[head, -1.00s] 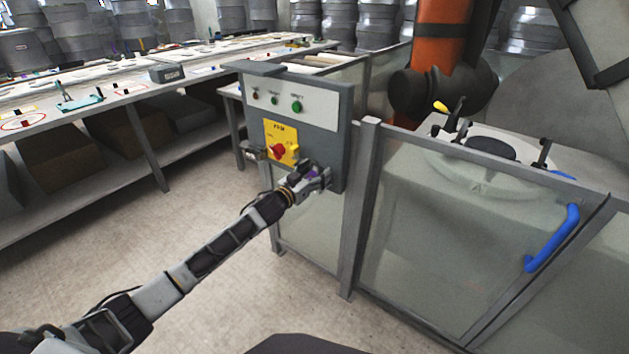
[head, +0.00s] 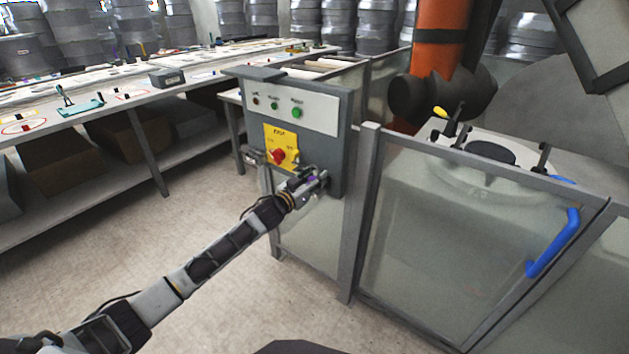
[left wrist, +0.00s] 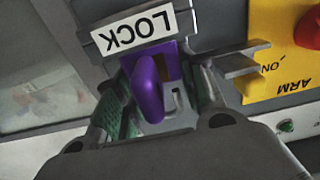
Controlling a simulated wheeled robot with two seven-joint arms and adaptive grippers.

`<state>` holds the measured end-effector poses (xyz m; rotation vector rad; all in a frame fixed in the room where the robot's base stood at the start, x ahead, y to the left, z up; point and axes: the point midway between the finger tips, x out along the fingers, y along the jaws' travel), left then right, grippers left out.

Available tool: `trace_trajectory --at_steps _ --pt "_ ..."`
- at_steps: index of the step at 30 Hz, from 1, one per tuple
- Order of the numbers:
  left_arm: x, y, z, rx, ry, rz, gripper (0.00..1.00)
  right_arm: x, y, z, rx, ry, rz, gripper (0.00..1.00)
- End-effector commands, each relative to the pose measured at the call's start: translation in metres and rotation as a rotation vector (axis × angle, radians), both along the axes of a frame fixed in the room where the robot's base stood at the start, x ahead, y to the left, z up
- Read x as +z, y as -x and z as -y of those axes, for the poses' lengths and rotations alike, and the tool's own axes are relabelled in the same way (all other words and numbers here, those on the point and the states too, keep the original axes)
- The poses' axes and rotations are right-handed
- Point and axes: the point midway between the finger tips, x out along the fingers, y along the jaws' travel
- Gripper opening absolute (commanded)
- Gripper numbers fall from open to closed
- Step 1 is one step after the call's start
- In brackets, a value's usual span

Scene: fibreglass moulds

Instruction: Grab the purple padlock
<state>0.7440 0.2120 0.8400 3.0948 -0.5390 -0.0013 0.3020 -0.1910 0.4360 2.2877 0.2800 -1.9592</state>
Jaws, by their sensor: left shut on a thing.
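The purple padlock (left wrist: 150,90) sits between the fingers of my left gripper (left wrist: 160,105) in the left wrist view, in front of a grey bracket and below a white LOCK label (left wrist: 143,24). My left gripper (head: 316,181) is shut on the padlock at the lower right of the grey control box (head: 338,130). In the head view only a small purple patch of the padlock (head: 312,178) shows between the fingers. I cannot tell whether the padlock still touches the bracket. My right gripper is not in view.
A red knob (head: 278,156) on a yellow plate (head: 270,138) is close to the left gripper. A fence with clear panels (head: 440,235) and a blue handle (head: 553,243) stands at right. A long workbench (head: 70,115) runs along the left. The floor between is clear.

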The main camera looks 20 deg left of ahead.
Motion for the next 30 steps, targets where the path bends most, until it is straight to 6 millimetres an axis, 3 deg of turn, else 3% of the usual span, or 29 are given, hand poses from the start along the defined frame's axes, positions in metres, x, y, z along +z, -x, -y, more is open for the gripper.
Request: trace_trajectory --at_steps 10,21,30 --pt "0.021 0.000 0.000 -0.001 0.000 0.004 0.13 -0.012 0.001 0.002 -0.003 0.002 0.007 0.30" --pt "0.067 0.000 0.000 -0.001 0.000 0.005 0.13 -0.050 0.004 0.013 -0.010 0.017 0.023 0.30" --pt "0.095 0.000 0.000 -0.001 0.000 0.002 0.13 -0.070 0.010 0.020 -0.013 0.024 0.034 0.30"
